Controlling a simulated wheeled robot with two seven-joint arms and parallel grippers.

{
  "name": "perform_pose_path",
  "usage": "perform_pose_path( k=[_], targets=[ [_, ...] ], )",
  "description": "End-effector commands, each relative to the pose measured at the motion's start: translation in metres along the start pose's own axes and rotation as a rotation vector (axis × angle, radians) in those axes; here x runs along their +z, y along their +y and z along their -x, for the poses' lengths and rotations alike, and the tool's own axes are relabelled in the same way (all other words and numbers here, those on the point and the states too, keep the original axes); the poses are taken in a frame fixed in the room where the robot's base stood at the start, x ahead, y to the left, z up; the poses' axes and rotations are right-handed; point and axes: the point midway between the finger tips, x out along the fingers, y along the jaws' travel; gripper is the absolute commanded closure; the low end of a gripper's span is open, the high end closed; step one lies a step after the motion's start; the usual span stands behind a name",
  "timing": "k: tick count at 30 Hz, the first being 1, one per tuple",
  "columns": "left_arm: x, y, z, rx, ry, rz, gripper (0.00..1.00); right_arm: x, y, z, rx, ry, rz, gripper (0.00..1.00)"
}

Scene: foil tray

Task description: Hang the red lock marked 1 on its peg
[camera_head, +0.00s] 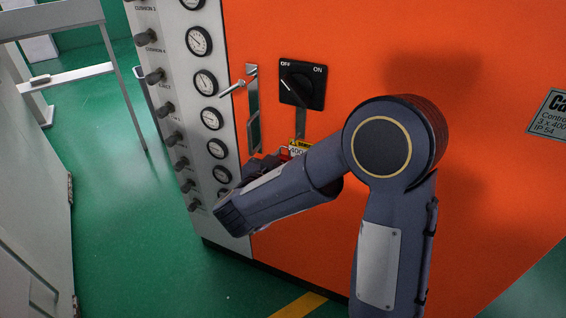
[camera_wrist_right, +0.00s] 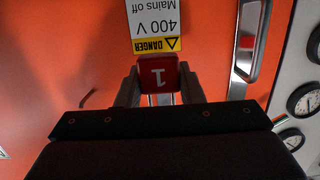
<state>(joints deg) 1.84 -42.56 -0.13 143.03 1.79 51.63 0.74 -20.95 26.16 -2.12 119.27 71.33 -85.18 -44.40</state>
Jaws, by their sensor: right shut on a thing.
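The red lock marked 1 (camera_wrist_right: 158,72) is between the fingers of my right gripper (camera_wrist_right: 158,90), its number upside down in the right wrist view. My right gripper is shut on it. In the head view a bit of the red lock (camera_head: 286,153) shows behind my right forearm, close to the orange cabinet front; most of the gripper (camera_head: 268,162) is hidden or dark. A small dark hook-like piece (camera_wrist_right: 88,97) is on the orange face left of the gripper in the wrist view; I cannot tell if it is the peg. My left gripper is not in view.
A danger label (camera_wrist_right: 155,25) lies just beyond the lock. The orange cabinet (camera_head: 460,60) carries an OFF/ON switch (camera_head: 302,84) and a metal handle (camera_head: 253,105). A gauge panel (camera_head: 200,100) stands left of them.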

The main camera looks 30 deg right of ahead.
Motion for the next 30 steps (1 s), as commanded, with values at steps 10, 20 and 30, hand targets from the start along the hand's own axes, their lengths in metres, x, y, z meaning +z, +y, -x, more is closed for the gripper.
perform_pose_path(
  k=[10,20,30],
  targets=[
    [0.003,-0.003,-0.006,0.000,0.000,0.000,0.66,-0.001,0.000,-0.022,0.001,0.001,-0.001,0.89],
    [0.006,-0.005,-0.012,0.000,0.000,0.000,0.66,-0.002,0.000,-0.042,0.001,0.001,0.000,0.89],
    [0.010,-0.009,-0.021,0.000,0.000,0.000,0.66,-0.002,0.001,-0.062,0.001,0.001,-0.001,0.89]
  ],
)
